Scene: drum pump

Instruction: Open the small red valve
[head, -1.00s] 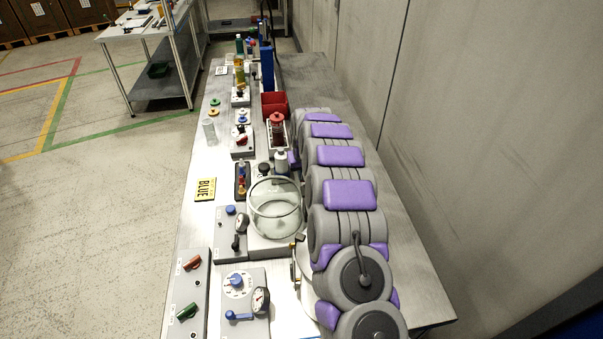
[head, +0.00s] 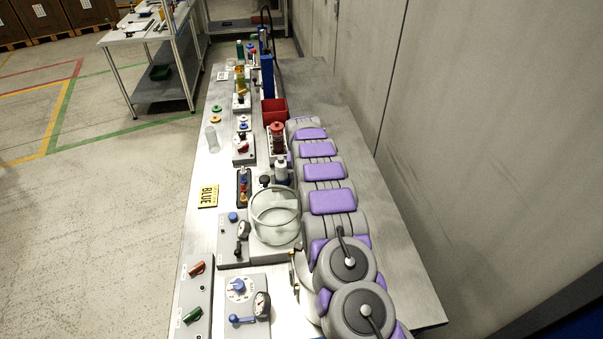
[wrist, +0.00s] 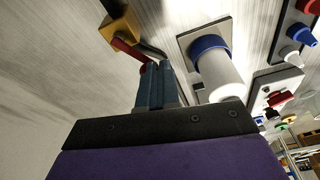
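In the wrist view a red lever (wrist: 127,47) sticks out of a small brass-coloured block (wrist: 122,27) at the upper left; this looks like the small red valve. My gripper (wrist: 153,66) points up in the picture, with its blue-grey fingertips close to the lever's outer end. A bit of red and a dark bar show at the tips. I cannot tell whether the fingers touch or hold the lever, and any gap between them is unclear. In the head view I cannot make out the gripper or the red lever; my arm covers part of the bench.
A white cylinder with a blue band (wrist: 217,65) stands close right of the fingers. Coloured knobs (wrist: 299,34) lie further right. A wall (head: 470,150) runs along the right.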

